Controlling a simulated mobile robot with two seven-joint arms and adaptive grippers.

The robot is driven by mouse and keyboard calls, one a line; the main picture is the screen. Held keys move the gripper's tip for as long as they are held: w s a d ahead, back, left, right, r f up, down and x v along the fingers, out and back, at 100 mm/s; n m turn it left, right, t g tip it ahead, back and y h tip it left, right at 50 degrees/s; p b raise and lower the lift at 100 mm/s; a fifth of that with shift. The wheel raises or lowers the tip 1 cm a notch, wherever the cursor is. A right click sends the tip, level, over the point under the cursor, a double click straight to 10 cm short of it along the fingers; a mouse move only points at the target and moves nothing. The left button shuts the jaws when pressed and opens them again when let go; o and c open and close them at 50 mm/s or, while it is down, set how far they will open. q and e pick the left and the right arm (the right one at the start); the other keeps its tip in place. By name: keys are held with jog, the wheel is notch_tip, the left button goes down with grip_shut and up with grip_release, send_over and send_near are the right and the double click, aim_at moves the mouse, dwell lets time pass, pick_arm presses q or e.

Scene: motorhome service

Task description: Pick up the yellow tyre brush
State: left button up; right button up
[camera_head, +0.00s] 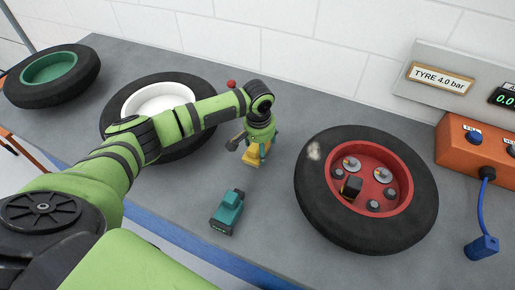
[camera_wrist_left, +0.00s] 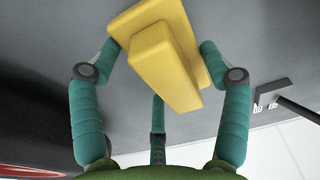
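The yellow tyre brush (camera_head: 252,157) shows just under my left gripper (camera_head: 257,140) in the head view, over the middle of the bench. In the left wrist view the brush (camera_wrist_left: 165,45) is a yellow block with a raised grip, between the fingers of my left gripper (camera_wrist_left: 162,48). The two outer fingertips bend inward and meet its opposite sides. The third finger points at it from below, its tip hidden behind the brush. I cannot tell whether the brush is clear of the bench. My right gripper is not in view.
A teal device (camera_head: 228,211) stands in front of the gripper, and a grey tool (camera_head: 236,142) lies close to its left. A red-hubbed tyre (camera_head: 312,195) lies to the right, a white-rimmed tyre (camera_head: 182,79) to the left. A small red object (camera_head: 231,83) lies behind.

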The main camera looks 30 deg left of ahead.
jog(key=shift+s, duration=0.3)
pick_arm(q)
jog(key=shift+r, duration=0.1)
jog(key=shift+r, duration=0.25)
jog(key=r, duration=0.1)
jog(key=r+b, duration=0.1)
jog(key=d+r, duration=0.1)
jog(key=shift+w+r, duration=0.35)
jog(key=shift+r, duration=0.05)
jog(key=w+d+r+b, duration=0.3)
jog(key=w+d+r, duration=0.2)
jog(key=d, duration=0.4)
jog(key=shift+w+r, duration=0.3)
jog(key=shift+r, duration=0.45)
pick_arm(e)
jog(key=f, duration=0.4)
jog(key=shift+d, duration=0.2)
pick_arm(q)
jog(key=shift+o, duration=0.9)
jog(key=shift+a, duration=0.1)
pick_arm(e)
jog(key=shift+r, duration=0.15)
